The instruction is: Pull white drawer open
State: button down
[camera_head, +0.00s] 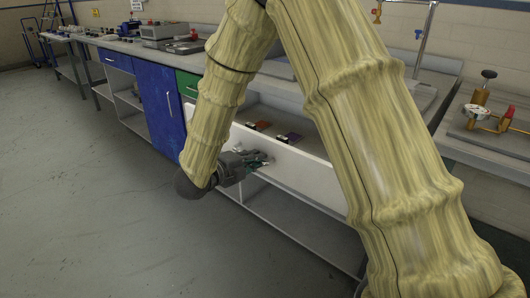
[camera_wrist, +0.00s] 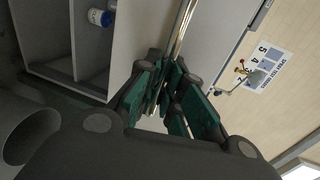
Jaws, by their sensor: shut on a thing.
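The white drawer (camera_head: 310,178) is under the bench in the head view and stands partly pulled out, with its inside showing from above. My gripper (camera_head: 262,158) is at the drawer's front face, near its left half. In the wrist view my gripper (camera_wrist: 168,68) has its green-padded fingers closed around the shiny metal bar handle (camera_wrist: 183,30). The handle itself is hidden by the gripper and arm in the head view. A small orange-and-dark item (camera_head: 259,126) and a purple-and-dark item (camera_head: 289,137) lie inside the drawer.
A blue cabinet door (camera_head: 162,104) and a green drawer (camera_head: 188,83) are left of the white drawer. Open shelves (camera_head: 290,222) lie below it. A blue-and-white bottle (camera_wrist: 100,17) stands on a shelf. The grey floor (camera_head: 90,180) in front is clear.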

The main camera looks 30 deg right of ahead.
jog(key=shift+s+a, duration=0.25)
jog(key=shift+a, duration=0.45)
jog(key=c, duration=1.5)
grip_release()
jog(key=v, duration=1.2)
jog(key=shift+f, duration=0.1)
